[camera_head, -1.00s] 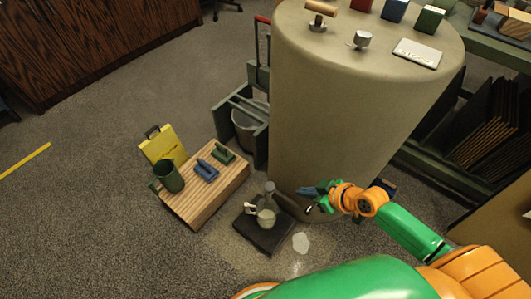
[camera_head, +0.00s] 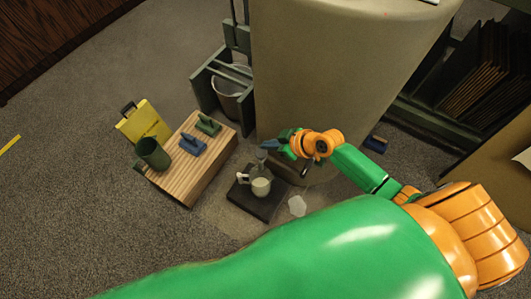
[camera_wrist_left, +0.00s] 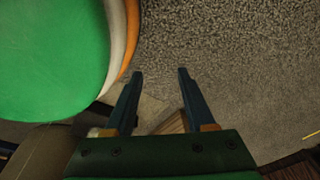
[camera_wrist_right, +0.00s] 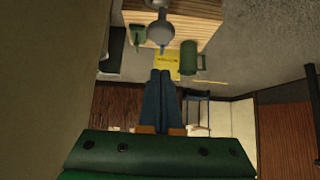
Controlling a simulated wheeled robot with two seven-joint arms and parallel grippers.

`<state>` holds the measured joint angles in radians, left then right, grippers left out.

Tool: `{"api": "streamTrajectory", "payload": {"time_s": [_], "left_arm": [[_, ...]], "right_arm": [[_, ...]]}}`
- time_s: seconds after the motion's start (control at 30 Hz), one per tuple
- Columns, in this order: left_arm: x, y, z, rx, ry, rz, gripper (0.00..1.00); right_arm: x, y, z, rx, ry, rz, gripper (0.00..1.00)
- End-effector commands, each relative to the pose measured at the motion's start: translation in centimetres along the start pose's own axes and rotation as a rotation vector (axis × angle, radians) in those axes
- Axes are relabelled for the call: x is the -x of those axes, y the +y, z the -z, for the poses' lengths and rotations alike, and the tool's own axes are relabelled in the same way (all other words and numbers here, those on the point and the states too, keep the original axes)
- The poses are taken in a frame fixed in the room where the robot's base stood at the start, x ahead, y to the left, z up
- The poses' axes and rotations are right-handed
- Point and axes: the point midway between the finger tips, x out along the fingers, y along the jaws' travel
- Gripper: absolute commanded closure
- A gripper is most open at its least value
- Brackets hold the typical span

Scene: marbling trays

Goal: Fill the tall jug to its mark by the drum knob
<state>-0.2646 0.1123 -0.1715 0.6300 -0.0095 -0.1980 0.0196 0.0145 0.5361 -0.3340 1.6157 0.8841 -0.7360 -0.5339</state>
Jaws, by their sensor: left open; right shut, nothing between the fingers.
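The large beige drum (camera_head: 340,75) stands upright at centre. A grey knob-like piece (camera_head: 262,155) shows low beside it, partly behind my right gripper; the right wrist view shows a round grey part on a stem (camera_wrist_right: 160,32). A pale jug with a handle (camera_head: 260,187) stands beneath on a dark square stand (camera_head: 243,199). I cannot make out its mark or level. My right gripper (camera_head: 270,143) is shut and empty, close to the grey piece; whether they touch is unclear. My left gripper (camera_wrist_left: 160,75) is open and empty above the floor.
A slatted wooden bench (camera_head: 190,192) stands left, bearing a green mug (camera_head: 152,153) and blue and green handled blocks (camera_head: 193,145). Carpet at far left is clear.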

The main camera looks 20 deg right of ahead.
Motion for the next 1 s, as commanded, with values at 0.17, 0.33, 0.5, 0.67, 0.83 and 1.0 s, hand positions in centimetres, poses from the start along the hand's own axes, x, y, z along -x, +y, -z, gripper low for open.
{"api": "streamTrajectory", "payload": {"time_s": [0.17, 0.33, 0.5, 0.67, 0.83, 1.0], "left_arm": [[-2.0, -1.5, 1.0, 0.006, 0.020, 0.027, 0.45], [-2.4, -0.7, 2.0, 0.006, 0.022, 0.015, 0.45], [-2.3, -0.4, 2.1, 0.006, 0.019, 0.011, 0.45], [-2.3, -0.3, 2.1, 0.006, 0.018, 0.010, 0.45], [-3.2, 0.3, 3.0, 0.007, 0.025, 0.000, 0.45], [-3.6, 1.2, 4.4, 0.009, 0.027, -0.013, 0.45]], "right_arm": [[-3.3, 0.0, -1.6, -0.001, -0.002, 0.000, 1.00], [-4.4, 0.0, -2.7, 0.000, -0.001, 0.000, 1.00], [-4.5, 0.0, -2.9, 0.000, -0.001, -0.001, 1.00], [-4.5, 0.0, -2.9, 0.001, -0.001, -0.001, 1.00], [-5.6, 0.0, -4.0, 0.001, -0.001, -0.001, 1.00], [-6.6, 0.0, -5.0, 0.001, -0.002, 0.000, 1.00]]}}
